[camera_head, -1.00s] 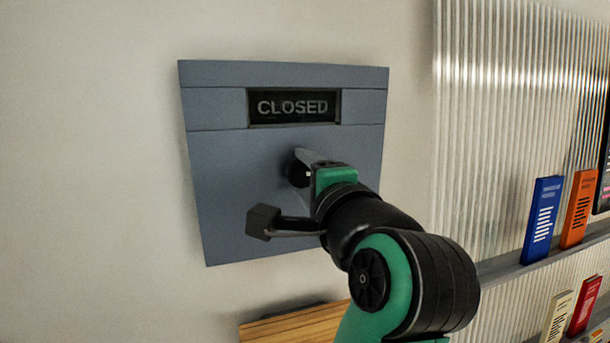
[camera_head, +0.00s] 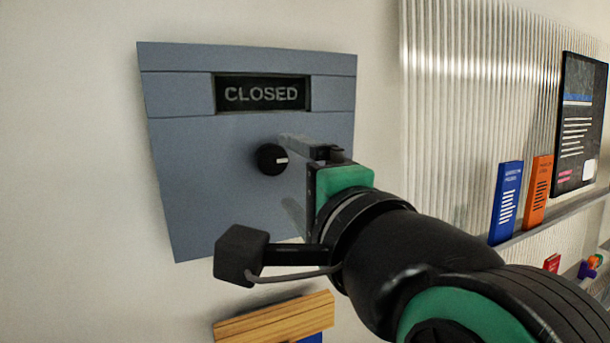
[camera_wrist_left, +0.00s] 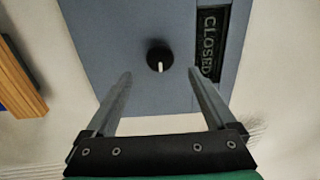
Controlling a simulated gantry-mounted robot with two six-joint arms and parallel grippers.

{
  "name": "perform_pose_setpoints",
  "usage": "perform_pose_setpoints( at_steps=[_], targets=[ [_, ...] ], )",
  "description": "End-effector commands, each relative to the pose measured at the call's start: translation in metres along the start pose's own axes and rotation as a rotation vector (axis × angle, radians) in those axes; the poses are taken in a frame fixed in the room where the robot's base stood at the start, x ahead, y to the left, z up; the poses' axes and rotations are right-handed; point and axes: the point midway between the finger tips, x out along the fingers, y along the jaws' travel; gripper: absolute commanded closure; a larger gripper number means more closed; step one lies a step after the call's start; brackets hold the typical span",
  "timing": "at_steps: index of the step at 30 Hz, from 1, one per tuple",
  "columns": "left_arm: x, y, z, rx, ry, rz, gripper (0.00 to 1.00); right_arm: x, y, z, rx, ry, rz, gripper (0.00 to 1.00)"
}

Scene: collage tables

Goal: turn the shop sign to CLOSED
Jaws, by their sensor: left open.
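The shop sign is a blue-grey wall panel (camera_head: 200,170) with a dark window (camera_head: 262,93) reading CLOSED. Below the window is a round black knob (camera_head: 271,159) with a white mark that points right in the head view. The panel (camera_wrist_left: 110,25), the knob (camera_wrist_left: 159,57) and the CLOSED window (camera_wrist_left: 211,42) also show in the left wrist view. My left gripper (camera_head: 292,170) is just right of the knob in the head view. In the wrist view its two fingers (camera_wrist_left: 160,85) are apart, with nothing between them, and the knob is beyond their tips. My right gripper is not in view.
A ribbed translucent panel (camera_head: 440,110) stands to the right. A shelf there holds a blue box (camera_head: 506,203), an orange box (camera_head: 537,192) and a dark poster (camera_head: 578,125). A wooden board (camera_head: 275,318) is below the sign.

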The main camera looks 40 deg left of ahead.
Motion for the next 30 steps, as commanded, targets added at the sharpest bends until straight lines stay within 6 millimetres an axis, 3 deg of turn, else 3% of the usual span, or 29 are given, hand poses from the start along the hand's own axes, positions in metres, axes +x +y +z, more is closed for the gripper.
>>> perform_pose_setpoints(
  at_steps=[4, 10, 18, 22, 23, 25, 28, 30],
  targets=[
    [-0.029, 0.001, -0.001, 0.000, 0.003, -0.001, 0.10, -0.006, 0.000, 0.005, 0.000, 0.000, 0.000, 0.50],
    [-0.042, 0.000, 0.000, 0.000, 0.000, 0.000, 0.10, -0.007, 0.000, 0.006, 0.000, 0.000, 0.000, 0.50],
    [-0.037, -0.002, 0.002, 0.001, -0.010, 0.000, 0.10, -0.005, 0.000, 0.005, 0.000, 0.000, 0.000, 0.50],
    [-0.004, 0.012, 0.011, 0.058, -0.096, 0.000, 0.10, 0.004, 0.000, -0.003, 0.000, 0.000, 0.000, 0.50],
    [0.007, 0.018, 0.020, 0.063, -0.132, -0.001, 0.10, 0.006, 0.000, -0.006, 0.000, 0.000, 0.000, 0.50],
    [0.026, 0.017, 0.058, 0.059, -0.263, -0.063, 0.10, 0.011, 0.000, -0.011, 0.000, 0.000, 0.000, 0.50],
    [0.029, -0.022, 0.120, 0.172, -0.481, -0.297, 0.10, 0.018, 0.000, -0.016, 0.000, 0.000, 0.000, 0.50],
    [0.009, -0.057, 0.156, 0.351, -0.663, -0.471, 0.10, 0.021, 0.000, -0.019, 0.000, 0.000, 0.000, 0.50]
  ],
)
